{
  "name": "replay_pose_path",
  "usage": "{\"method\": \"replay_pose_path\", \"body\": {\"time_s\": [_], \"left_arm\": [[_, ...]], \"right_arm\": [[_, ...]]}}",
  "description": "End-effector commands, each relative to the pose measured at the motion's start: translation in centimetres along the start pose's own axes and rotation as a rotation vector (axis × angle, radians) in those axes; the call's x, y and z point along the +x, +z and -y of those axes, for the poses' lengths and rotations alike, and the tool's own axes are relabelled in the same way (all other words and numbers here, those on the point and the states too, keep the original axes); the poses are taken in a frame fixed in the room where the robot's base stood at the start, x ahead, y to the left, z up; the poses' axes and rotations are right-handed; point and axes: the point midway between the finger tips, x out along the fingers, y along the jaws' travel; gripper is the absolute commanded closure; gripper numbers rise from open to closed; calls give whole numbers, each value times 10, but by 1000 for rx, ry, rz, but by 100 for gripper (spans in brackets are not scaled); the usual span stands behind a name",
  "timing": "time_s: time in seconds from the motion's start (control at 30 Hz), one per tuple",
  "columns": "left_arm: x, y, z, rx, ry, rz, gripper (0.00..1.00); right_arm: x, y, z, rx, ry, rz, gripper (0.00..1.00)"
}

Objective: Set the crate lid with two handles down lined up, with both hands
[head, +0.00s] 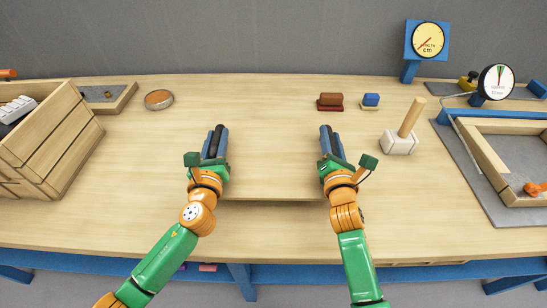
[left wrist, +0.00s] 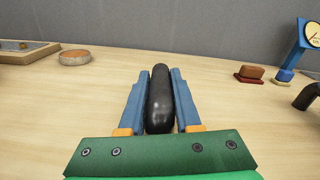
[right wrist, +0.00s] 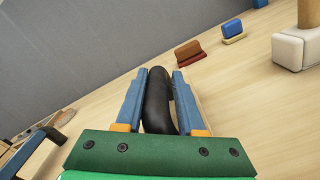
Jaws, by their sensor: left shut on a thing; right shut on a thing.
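The crate lid (head: 272,175) is a flat pale wooden board between my two grippers, nearly the colour of the table. Its front edge shows in the head view; whether it touches the table I cannot tell. My left gripper (head: 215,142) is shut on the black left handle (left wrist: 160,100). My right gripper (head: 330,142) is shut on the black right handle (right wrist: 157,100). A slatted wooden crate (head: 72,150) stands at the left of the table, open at the top, with a pale item inside. It is apart from the lid.
A round tin (head: 159,99) and a shallow wooden tray (head: 125,98) lie back left. A brown block (head: 331,100), a blue block (head: 371,100) and a mallet (head: 399,142) stand right of the lid. A wooden frame (head: 482,155) lies on a grey mat (head: 485,200) far right. Dials stand behind.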

Motion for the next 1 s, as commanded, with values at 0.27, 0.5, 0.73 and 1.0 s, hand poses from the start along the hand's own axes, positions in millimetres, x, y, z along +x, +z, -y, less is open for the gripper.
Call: {"method": "replay_pose_path", "body": {"time_s": [0.27, 0.5, 0.73, 1.0], "left_arm": [[-1, 5, 8, -8, -18, 0, 100], [-1, 5, 8, -8, -18, 0, 100], [-1, 5, 8, -8, -18, 0, 100], [-1, 12, 9, -8, -18, 0, 100]], "right_arm": [[0, 3, -8, 9, 13, -2, 100], [0, 2, -8, 9, 13, -2, 100], [0, 2, -8, 9, 14, -2, 100], [0, 8, -12, 9, 14, -2, 100]]}}
